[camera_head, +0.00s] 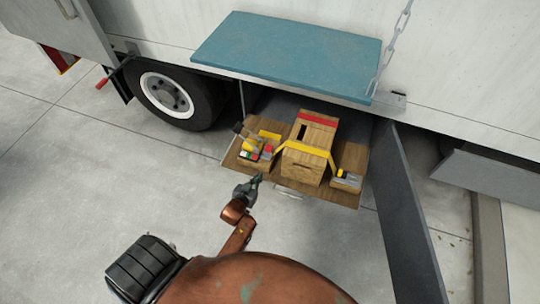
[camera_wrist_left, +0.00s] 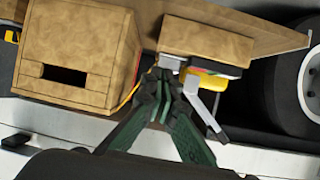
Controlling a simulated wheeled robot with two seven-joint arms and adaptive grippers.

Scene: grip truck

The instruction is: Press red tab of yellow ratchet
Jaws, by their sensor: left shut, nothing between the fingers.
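The yellow ratchet (camera_head: 251,146) sits on the left wooden block in the open truck compartment, with small red, green and white parts on its front. Its yellow strap (camera_head: 285,148) runs over the wooden box. My left gripper (camera_head: 256,180) is shut and empty, just in front of the ratchet. In the left wrist view the shut fingertips (camera_wrist_left: 164,74) are close beside the ratchet (camera_wrist_left: 208,76), whose grey lever (camera_wrist_left: 204,105) sticks out; contact cannot be told. The exact red tab is too small to make out there. My right gripper is not in view.
The wooden box (camera_head: 309,148) stands beside the ratchet; another metal fitting (camera_head: 346,180) is at the strap's right end. A blue-green board (camera_head: 290,52) and a chain (camera_head: 396,40) are above. A grey door (camera_head: 407,215) hangs open at right. The concrete floor at left is clear.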

